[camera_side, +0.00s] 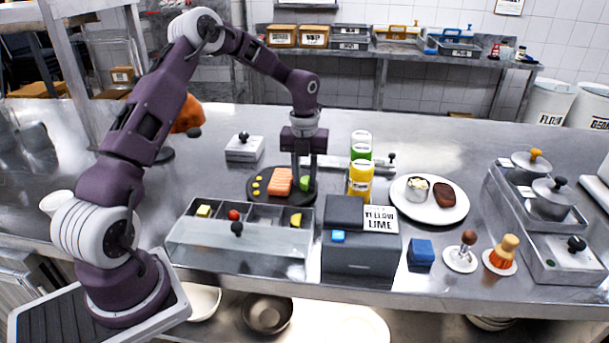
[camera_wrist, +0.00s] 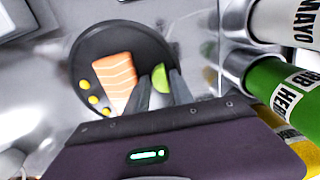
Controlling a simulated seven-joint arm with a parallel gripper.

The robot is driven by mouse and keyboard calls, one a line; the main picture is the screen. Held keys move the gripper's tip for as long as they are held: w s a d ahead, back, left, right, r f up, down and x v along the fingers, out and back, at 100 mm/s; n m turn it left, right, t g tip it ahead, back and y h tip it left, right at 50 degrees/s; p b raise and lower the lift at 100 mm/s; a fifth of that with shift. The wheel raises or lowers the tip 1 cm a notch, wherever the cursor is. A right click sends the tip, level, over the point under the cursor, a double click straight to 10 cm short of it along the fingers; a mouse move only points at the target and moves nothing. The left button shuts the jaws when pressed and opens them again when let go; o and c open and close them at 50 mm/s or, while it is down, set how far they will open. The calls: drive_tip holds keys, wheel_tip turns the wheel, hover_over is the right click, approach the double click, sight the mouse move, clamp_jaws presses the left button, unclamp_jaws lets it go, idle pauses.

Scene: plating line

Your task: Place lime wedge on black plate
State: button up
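The black plate (camera_side: 262,198) lies on the steel counter with a salmon fillet (camera_side: 280,181) and several yellow dots on it. In the wrist view the plate (camera_wrist: 88,60) carries the salmon (camera_wrist: 115,78) beside the green lime wedge (camera_wrist: 160,78). The wedge also shows in the side view (camera_side: 306,183), at the plate's right part. My gripper (camera_side: 304,188) points down over that part, its fingertips low on either side of the wedge. In the wrist view the gripper's fingers (camera_wrist: 161,84) flank the wedge with little visible gap. Whether they press on it is unclear.
Green and yellow bottles (camera_side: 360,180) stand close right of my gripper. A divided bin (camera_side: 240,240) with a clear front sits before the plate. A dark box (camera_side: 361,250) bears a card reading "YELLOW LIME". A white plate (camera_side: 430,213) with food lies right.

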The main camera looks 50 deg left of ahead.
sight(305, 179)
wheel_tip(305, 179, up, 12)
drive_tip(key=r, duration=0.1)
drive_tip(key=s+d+r+n+t+y, duration=0.1)
drive_tip(key=s+d+r+n, duration=0.5)
drive_tip(key=d+r, duration=0.15)
drive_tip(key=s+d+n+t, duration=0.2)
drive_tip(key=s+d+n, duration=0.3)
drive_tip(key=s+n, duration=0.5)
drive_tip(key=s+d+n+t+h, duration=0.1)
drive_tip(key=s+d+n, duration=0.4)
drive_tip(key=s+n, duration=0.6)
drive_tip(key=s+t, duration=0.1)
drive_tip(key=s, duration=0.2)
drive_tip(key=shift+d+r+t, duration=0.15)
drive_tip(key=shift+t, duration=0.15)
drive_tip(key=shift+w, duration=0.1)
drive_tip(key=shift+c, duration=0.5)
